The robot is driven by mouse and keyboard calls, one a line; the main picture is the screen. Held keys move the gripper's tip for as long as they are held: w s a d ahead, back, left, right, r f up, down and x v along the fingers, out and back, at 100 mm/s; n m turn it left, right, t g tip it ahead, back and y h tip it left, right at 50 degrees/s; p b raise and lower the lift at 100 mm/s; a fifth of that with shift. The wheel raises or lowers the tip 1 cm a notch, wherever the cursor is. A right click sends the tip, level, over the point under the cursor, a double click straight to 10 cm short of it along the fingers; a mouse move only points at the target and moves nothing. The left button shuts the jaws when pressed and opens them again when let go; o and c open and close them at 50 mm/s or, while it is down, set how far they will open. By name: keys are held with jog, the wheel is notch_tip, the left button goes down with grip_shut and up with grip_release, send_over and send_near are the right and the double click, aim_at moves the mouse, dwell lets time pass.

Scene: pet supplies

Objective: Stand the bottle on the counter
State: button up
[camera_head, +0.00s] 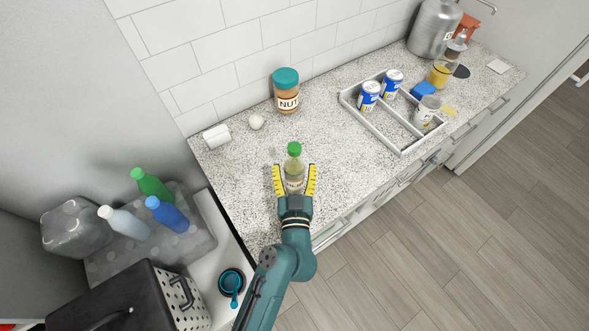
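A clear bottle (295,170) with a green cap and a pale yellow-green content stands upright, as far as I can tell, over the front part of the speckled counter (345,160). My gripper (295,172) reaches in from the front with its yellow fingers spread, one on each side of the bottle. The fingertips flare outward and look slightly apart from the bottle's sides. The lower part of the bottle is partly hidden by my gripper, so I cannot see clearly whether its base touches the counter.
A nut jar (287,92), an egg-like white object (256,122) and a white cylinder (216,138) stand near the wall. A divided tray (405,151) with cans is to the right. Counter space around the bottle is clear.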

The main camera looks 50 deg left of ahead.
jog(key=shift+o, duration=0.5)
jog(key=shift+r, duration=0.1)
jog(key=shift+r+p, duration=0.25)
jog(key=shift+p, duration=0.15)
jog(key=b+v, duration=0.3)
jog(key=v, duration=0.8)
jog(key=w+d+r+m+t+h, duration=0.1)
jog(key=w+d+r+t+h, duration=0.2)
jog(key=r, duration=0.4)
jog(key=w+d+r+m+t, duration=0.1)
jog(key=w+d+r, duration=0.2)
jog(key=d+r, duration=0.35)
jog(key=w+d+r+t+h, duration=0.2)
jog(key=w+d+r, duration=0.2)
jog(key=r, duration=0.3)
jog(key=s+d+r+m+t+h, duration=0.2)
jog(key=d+r+m+h, duration=0.2)
jog(key=d+r, duration=0.2)
jog(key=s+d+r+m+t+h, duration=0.2)
jog(key=d+r+m+h, duration=0.2)
jog(key=r, duration=0.5)
jog(key=d+h, duration=0.1)
jog(key=d, duration=0.1)
jog(key=shift+s+d+r, duration=0.3)
jog(key=shift+s, duration=0.05)
